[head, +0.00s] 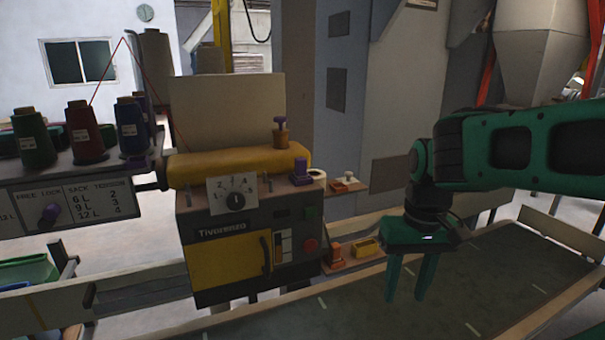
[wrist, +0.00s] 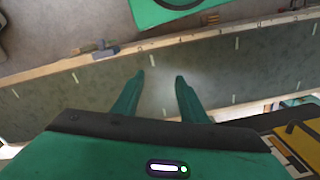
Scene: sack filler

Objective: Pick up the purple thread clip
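A small purple piece (head: 301,172), which looks like the thread clip, sits on the top right edge of the sewing machine (head: 235,235), beside a white roll. My gripper (head: 409,286) points down over the conveyor, right of the machine and lower than the purple piece. Its two green fingers are apart with nothing between them, as the wrist view also shows (wrist: 158,78). No purple piece shows in the wrist view.
Small shelves with a white-topped piece (head: 348,178), an orange-red block (head: 335,252) and a yellow block (head: 366,247) jut out between machine and gripper. The dark conveyor (head: 480,285) has raised wooden edges. Thread spools (head: 87,135) stand at the left.

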